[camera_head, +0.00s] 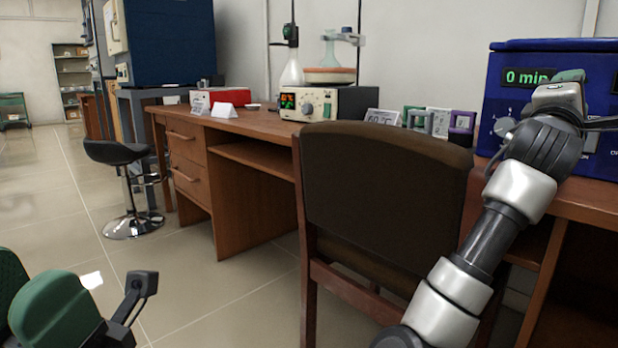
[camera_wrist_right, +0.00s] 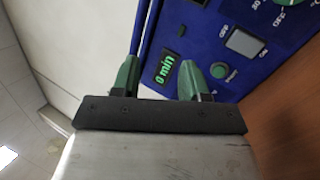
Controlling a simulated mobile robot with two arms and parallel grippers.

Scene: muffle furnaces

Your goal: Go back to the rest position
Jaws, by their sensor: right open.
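My right arm reaches up across the right of the head view, with its gripper (camera_head: 570,82) in front of the blue device (camera_head: 503,92). In the right wrist view, the right gripper (camera_wrist_right: 158,78) is open, its two green fingertips apart with nothing between them. The blue device's panel (camera_wrist_right: 212,22) and green "0 min" display (camera_wrist_right: 165,68) lie beyond the fingers. I cannot tell whether the fingertips touch the panel. Part of my left gripper (camera_head: 138,295) shows at the lower left of the head view; its jaw opening is not clear.
A brown chair (camera_head: 380,185) stands in front of the wooden desk (camera_head: 245,122). On the desk are a heating device (camera_head: 330,102), a red box (camera_head: 220,97) and small coloured racks (camera_head: 462,124). A black stool (camera_head: 118,152) stands left. Floor (camera_head: 50,190) is clear at left.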

